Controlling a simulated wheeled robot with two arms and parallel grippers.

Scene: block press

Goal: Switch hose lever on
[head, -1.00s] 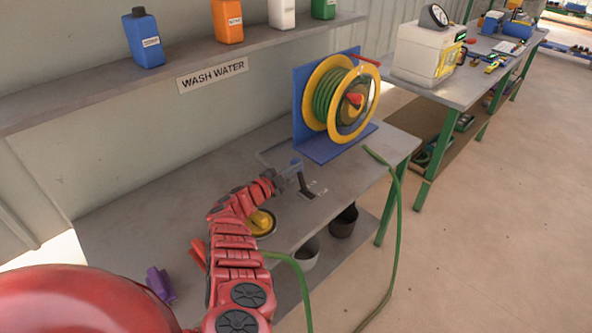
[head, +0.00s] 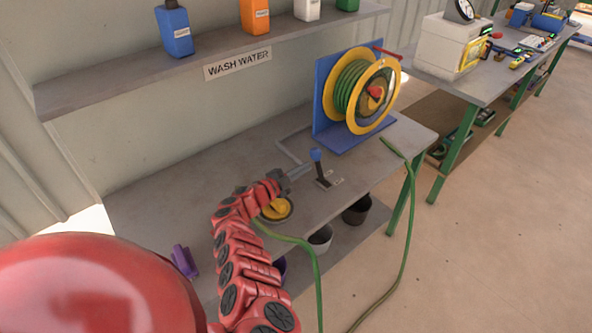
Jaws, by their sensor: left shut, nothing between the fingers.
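The hose lever (head: 320,170) stands on the bench in the head view. It has a dark shaft, a blue knob (head: 316,155) and a flat base plate with pale marks. The shaft is close to upright, leaning slightly left. My left gripper (head: 304,170) is shut and empty, just left of the lever's shaft and below the knob. I cannot tell whether its tip touches the shaft. My right gripper is not in view.
A yellow hose reel (head: 352,95) on a blue stand is behind the lever. A green hose (head: 408,210) hangs over the bench edge. A yellow round object (head: 277,208) lies beside my arm. A shelf (head: 120,82) with bottles is above; buckets stand below.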

